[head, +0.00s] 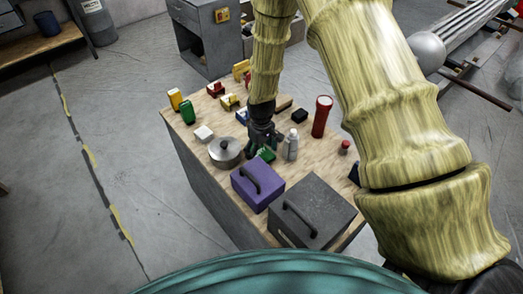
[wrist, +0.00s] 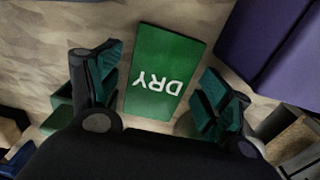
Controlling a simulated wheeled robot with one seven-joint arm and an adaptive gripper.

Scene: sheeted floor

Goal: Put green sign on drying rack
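The green sign (wrist: 168,60) lies on the wooden tabletop, with white letters reading DRY upside down in the wrist view. In the head view a small part of the green sign (head: 267,154) shows just below my gripper (head: 262,141). In the wrist view my gripper (wrist: 156,78) is open, with one finger on each side of the sign and a gap at each side. It points down over the sign; I cannot tell how high it is. I cannot make out a drying rack in either view.
A purple box (head: 257,186) and a dark grey box (head: 311,211), both with handles, stand at the near side. A lidded pot (head: 225,153) is left of my gripper. A pale bottle (head: 291,146) and red flashlight (head: 321,117) stand right. Several small items crowd the far side.

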